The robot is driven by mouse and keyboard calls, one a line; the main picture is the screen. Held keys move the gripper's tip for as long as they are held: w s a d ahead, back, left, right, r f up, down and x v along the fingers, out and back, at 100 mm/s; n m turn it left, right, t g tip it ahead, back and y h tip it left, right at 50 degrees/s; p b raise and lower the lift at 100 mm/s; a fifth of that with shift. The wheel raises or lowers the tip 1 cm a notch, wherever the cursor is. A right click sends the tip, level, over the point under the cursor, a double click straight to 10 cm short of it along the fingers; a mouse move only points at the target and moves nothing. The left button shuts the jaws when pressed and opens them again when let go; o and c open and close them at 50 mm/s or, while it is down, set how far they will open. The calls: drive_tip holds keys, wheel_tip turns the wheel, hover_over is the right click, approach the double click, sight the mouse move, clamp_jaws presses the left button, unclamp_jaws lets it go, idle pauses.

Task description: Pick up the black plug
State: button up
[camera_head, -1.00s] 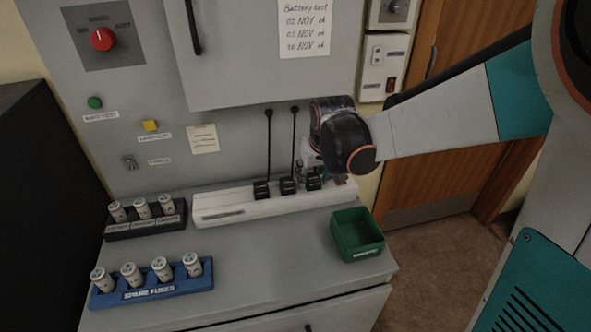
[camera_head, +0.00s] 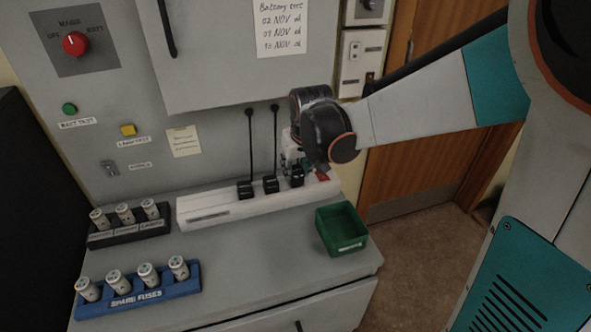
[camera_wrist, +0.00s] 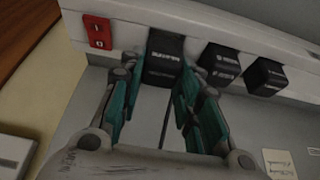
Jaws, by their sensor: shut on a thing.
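Three black plugs stand in a row on a white power strip (camera_head: 215,209) on the console top. My gripper (camera_wrist: 167,92) is shut on the black plug (camera_wrist: 165,58) nearest the strip's red switch (camera_wrist: 98,32), with one teal-padded finger on each side. The same plug (camera_head: 297,177) is the rightmost in the head view, partly hidden by my gripper. Its white label is too blurred to read. The middle plug (camera_wrist: 220,63) and the far plug (camera_wrist: 268,76) stand beside it, apart from my fingers. I cannot tell whether the held plug is still seated in the strip.
Two black cords (camera_head: 250,145) run up the panel from the other plugs. A green bin (camera_head: 342,230) stands at the console's front right. A black fuse holder (camera_head: 130,231) and blue spare-fuse rack (camera_head: 140,291) are at left. The console top between rack and bin is clear.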

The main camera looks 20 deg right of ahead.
sight(296, 170)
wheel_tip(296, 170, up, 19)
drive_tip(key=p, duration=0.6)
drive_tip(key=shift+s+r+p, duration=0.1)
drive_tip(key=shift+r+p, duration=1.05)
drive_tip(key=shift+r, duration=0.05)
wheel_tip(296, 170, up, 4)
drive_tip(key=p, duration=0.3)
drive_tip(key=shift+f, duration=0.15)
